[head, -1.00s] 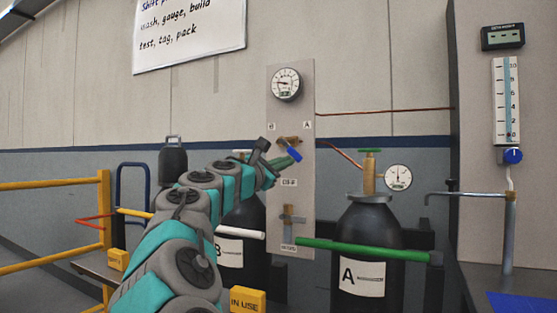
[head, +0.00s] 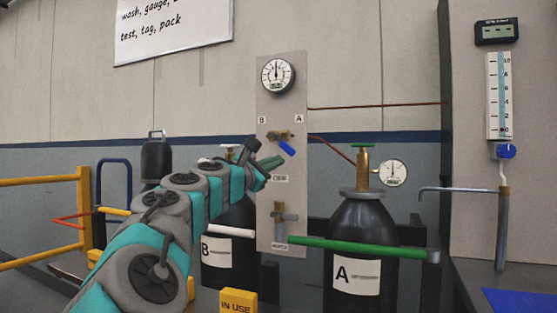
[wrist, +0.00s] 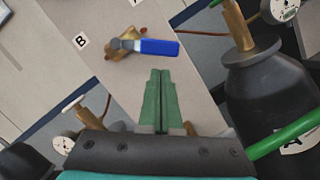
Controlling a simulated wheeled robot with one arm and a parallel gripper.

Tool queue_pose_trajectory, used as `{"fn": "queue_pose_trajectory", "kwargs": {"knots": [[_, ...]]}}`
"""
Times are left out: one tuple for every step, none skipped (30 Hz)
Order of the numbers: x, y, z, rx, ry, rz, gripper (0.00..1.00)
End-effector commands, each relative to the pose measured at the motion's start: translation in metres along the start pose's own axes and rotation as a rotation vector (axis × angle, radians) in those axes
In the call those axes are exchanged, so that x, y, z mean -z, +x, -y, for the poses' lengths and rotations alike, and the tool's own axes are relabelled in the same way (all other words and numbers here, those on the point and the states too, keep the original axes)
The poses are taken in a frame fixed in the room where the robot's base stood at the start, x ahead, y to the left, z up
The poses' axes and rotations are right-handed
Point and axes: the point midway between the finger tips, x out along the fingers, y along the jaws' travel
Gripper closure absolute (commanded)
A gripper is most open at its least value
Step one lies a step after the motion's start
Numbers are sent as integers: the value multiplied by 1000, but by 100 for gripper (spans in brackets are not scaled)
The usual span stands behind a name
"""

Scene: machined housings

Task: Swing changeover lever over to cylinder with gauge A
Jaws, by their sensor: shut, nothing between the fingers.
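The changeover lever has a blue handle (head: 287,148) on a brass valve (head: 278,135), fixed to the grey panel (head: 292,215). The handle slants down and right, to the side marked A (head: 299,119), away from B (head: 262,120). In the wrist view the blue handle (wrist: 158,47) lies just beyond my fingertips. My gripper (head: 278,160) is shut and empty, below and left of the handle, seemingly apart from it. Cylinder A (head: 360,235) stands right of the panel with its gauge (head: 393,172). Cylinder B (head: 222,275) is partly hidden behind my arm.
A round gauge (head: 278,76) tops the panel, its needle near upright. A second brass fitting (head: 280,218) sits lower on the panel. A green bar (head: 350,247) crosses before cylinder A and a white bar (head: 232,231) before B. A yellow IN USE block (head: 238,300) stands in front.

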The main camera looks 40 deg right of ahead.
Motion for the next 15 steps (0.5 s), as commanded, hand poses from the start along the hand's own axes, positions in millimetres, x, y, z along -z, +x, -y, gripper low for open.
{"fn": "queue_pose_trajectory", "kwargs": {"knots": [[10, -5, 1, -2, -3, -1, 100], [16, -8, 0, -2, -4, -2, 100], [24, -13, 0, -4, -4, -3, 100], [28, -17, 0, -4, -3, -3, 100], [25, -25, -1, -5, -1, -2, 100], [23, -35, -2, -7, 0, -2, 100], [22, -42, -3, -8, 1, -1, 100], [22, -48, -3, -10, 1, -2, 100], [23, -56, -3, -10, 1, -3, 100], [24, -62, -3, -10, 1, -3, 100], [24, -67, -2, -9, 0, -3, 100], [24, -74, -2, -8, 0, -4, 100], [24, -79, -2, -7, -1, -4, 100], [24, -84, -2, -6, 0, -3, 100], [23, -89, -1, -5, 0, -3, 100]]}}
